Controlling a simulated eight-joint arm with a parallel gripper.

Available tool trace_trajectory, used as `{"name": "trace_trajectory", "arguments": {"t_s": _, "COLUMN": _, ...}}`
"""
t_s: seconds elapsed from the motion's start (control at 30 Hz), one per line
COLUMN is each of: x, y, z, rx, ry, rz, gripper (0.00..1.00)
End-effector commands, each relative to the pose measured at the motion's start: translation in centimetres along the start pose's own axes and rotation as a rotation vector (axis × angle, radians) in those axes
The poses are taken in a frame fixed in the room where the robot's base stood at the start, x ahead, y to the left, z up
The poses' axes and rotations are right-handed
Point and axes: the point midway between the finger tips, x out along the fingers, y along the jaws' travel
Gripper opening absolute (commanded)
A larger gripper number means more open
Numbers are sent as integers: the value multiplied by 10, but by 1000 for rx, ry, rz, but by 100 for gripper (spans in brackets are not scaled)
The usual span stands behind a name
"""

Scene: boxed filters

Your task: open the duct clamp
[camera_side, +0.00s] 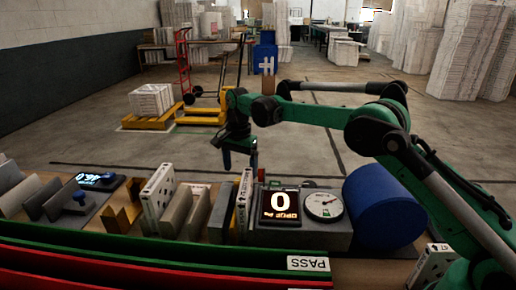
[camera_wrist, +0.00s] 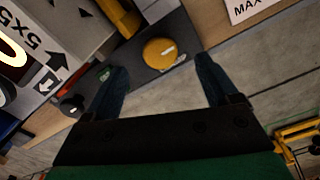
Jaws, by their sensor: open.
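I cannot single out the duct clamp with certainty. In the wrist view a round yellow knob (camera_wrist: 160,53) with a pale mark sits on a dark grey panel (camera_wrist: 180,28). A black knob (camera_wrist: 72,105) and a small green button (camera_wrist: 103,75) are to its left. My gripper (camera_wrist: 162,72) is open and empty, with one finger on each side of the yellow knob; contact cannot be told. In the side view my gripper (camera_side: 240,158) hangs behind and above the test station, which has a display reading 0 (camera_side: 281,206) and a dial gauge (camera_side: 323,206).
More filters (camera_side: 158,194) stand in holders further left.

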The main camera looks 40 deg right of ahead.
Motion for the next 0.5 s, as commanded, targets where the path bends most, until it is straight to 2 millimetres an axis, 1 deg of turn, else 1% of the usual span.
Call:
{"name": "trace_trajectory", "arguments": {"t_s": 0.03, "x": 8, "y": 0, "z": 0, "rx": -1, "ry": 0, "rz": 0, "gripper": 81}}
{"name": "trace_trajectory", "arguments": {"t_s": 0.1, "x": 18, "y": 0, "z": 0, "rx": -1, "ry": 0, "rz": -1, "gripper": 81}}
{"name": "trace_trajectory", "arguments": {"t_s": 0.2, "x": 29, "y": 0, "z": 0, "rx": -2, "ry": 1, "rz": -1, "gripper": 81}}
{"name": "trace_trajectory", "arguments": {"t_s": 0.33, "x": 37, "y": 0, "z": 0, "rx": -3, "ry": 1, "rz": -2, "gripper": 81}}
{"name": "trace_trajectory", "arguments": {"t_s": 0.5, "x": 37, "y": 0, "z": 0, "rx": -3, "ry": 1, "rz": -2, "gripper": 81}}
